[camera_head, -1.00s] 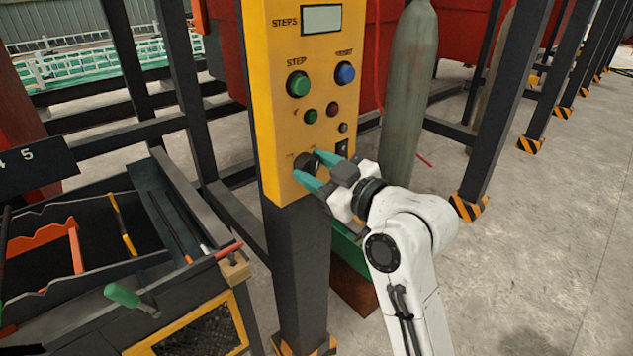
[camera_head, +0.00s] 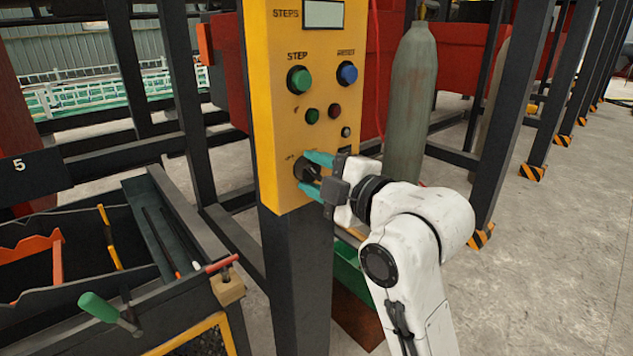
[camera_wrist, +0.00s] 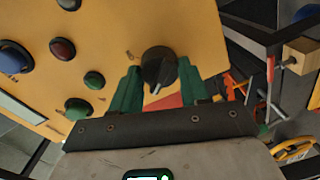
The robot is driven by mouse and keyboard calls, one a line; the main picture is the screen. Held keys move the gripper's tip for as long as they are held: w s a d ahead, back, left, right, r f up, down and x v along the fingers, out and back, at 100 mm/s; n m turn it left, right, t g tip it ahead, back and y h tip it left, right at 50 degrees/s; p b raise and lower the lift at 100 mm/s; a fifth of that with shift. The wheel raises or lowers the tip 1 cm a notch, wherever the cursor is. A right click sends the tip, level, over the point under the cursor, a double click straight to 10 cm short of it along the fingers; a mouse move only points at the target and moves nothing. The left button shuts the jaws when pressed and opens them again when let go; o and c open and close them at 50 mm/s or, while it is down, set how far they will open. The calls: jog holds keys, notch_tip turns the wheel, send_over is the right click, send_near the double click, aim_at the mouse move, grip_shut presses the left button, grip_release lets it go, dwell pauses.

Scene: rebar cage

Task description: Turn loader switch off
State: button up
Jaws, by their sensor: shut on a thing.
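The loader switch is a black rotary knob (camera_head: 305,170) low on the yellow control panel (camera_head: 272,110). My gripper (camera_head: 310,172) is at the panel with its teal fingers on either side of the knob, shut on it. In the wrist view the round black knob (camera_wrist: 156,66) sits between the two teal fingers (camera_wrist: 158,82), with a pale pointer line on its face. The fingers partly hide the knob in the head view, and the small marks around it are too small to read.
Above the knob are a green STEP button (camera_head: 299,80), a blue button (camera_head: 347,73) and smaller buttons. A grey gas cylinder (camera_head: 410,100) stands right of the panel. A dark tool tray (camera_head: 180,215) is at left. Open floor (camera_head: 560,250) lies at right.

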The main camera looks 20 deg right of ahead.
jog(key=shift+f+n, duration=0.1)
jog(key=shift+n, duration=0.4)
jog(key=shift+b, duration=0.3)
jog(key=o, duration=1)
jog(key=shift+o, duration=0.2)
jog(key=p+v, duration=0.4)
jog(key=v, duration=0.6)
jog(key=shift+s, duration=0.35)
